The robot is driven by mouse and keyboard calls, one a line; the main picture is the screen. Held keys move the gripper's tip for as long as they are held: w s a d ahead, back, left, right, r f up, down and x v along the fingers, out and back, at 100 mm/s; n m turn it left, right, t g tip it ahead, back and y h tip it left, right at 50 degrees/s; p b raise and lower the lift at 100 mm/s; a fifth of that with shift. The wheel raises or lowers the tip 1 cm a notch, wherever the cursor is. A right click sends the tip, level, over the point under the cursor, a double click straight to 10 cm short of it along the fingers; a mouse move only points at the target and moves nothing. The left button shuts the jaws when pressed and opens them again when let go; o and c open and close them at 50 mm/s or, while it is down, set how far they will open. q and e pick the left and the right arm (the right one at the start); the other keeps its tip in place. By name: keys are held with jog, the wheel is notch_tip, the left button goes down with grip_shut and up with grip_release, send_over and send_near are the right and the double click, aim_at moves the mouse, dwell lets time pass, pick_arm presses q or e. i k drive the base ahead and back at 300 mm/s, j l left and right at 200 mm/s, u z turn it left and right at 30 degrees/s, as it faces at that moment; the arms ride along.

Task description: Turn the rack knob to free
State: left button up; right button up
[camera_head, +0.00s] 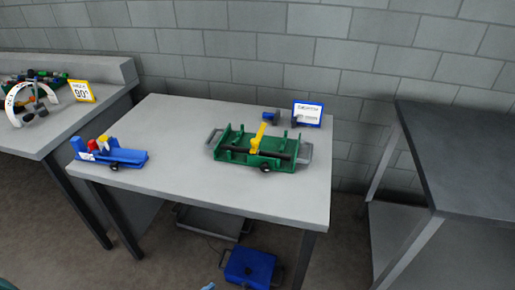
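A green rack-like fixture (235,155) sits on the middle table, with a yellow upright lever (258,138) and a dark bar across it. A small dark round knob (265,168) shows on its front edge. A blue fixture (125,156) with red and yellow parts sits at the table's left, and it also has a dark round knob (114,167) on its front. I cannot tell which one is the rack knob, nor read a knob's setting at this size. Neither of my grippers can be made out in the head view.
The middle grey table (190,190) has clear room between the fixtures and at its front. A small sign (308,112) and a blue block stand at its back right. A left bench holds a white arc and a yellow sign (80,91). A dark table (460,150) stands right.

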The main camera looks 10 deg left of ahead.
aim_at(264, 168)
jog(key=i+l+u, duration=0.75)
jog(key=l+u, duration=0.25)
jog(key=l, duration=0.1)
